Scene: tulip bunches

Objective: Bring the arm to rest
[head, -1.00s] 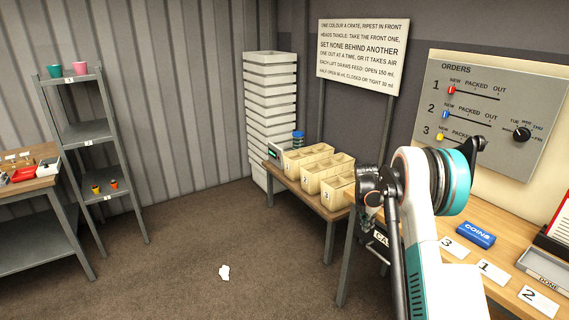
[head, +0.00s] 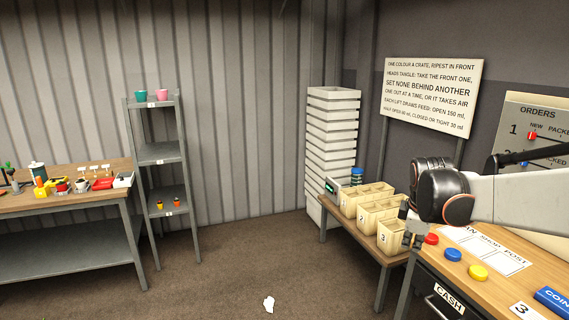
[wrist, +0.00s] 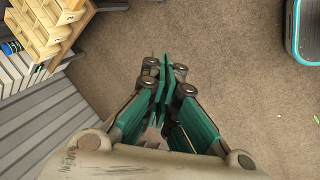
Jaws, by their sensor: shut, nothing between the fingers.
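My gripper (wrist: 162,75) shows in the wrist view, with its teal fingers together and nothing between them. It points down over bare brown floor. In the head view my arm reaches in from the right edge, over the counter with the coloured buttons. The gripper itself is mostly hidden there behind the dark wrist joint, near the numbered crates (head: 362,212).
The counter (head: 481,292) at right holds red, yellow and blue (head: 453,254) buttons and a cash drawer (head: 446,302). White stacked crates (head: 333,150) stand at the back. A shelf rack (head: 160,153) and a workbench (head: 60,207) are at left. The floor between is mostly clear.

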